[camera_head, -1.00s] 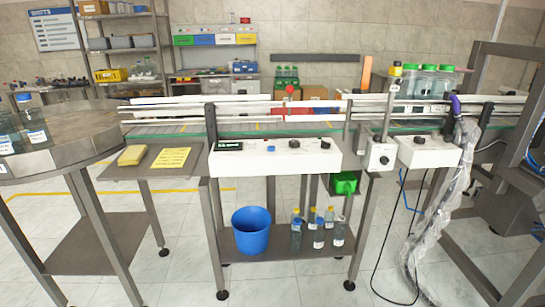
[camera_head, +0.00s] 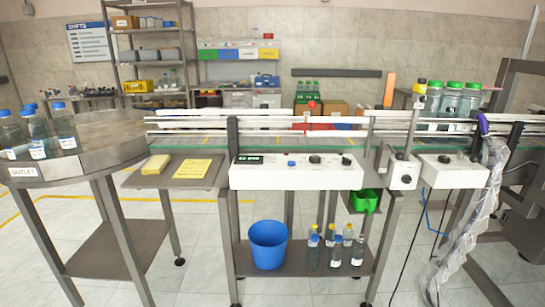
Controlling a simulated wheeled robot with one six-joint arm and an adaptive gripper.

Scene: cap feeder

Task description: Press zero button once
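A white control box (camera_head: 297,173) is mounted on the front of the conveyor, near the middle of the view. On its face are a dark display (camera_head: 249,160) at the left, a small blue button (camera_head: 291,163), a black knob (camera_head: 315,160) and another dark control (camera_head: 346,161) at the right. The labels are too small to read, so I cannot tell from print which one is the zero button. My gripper is not in view, and nothing covers the box face.
A round steel table (camera_head: 86,145) with blue-capped bottles stands left. A small shelf (camera_head: 183,170) holds a yellow sponge and note. Smaller white boxes (camera_head: 403,174) (camera_head: 453,172) are right of the control box. A blue bucket (camera_head: 268,244) and bottles sit below.

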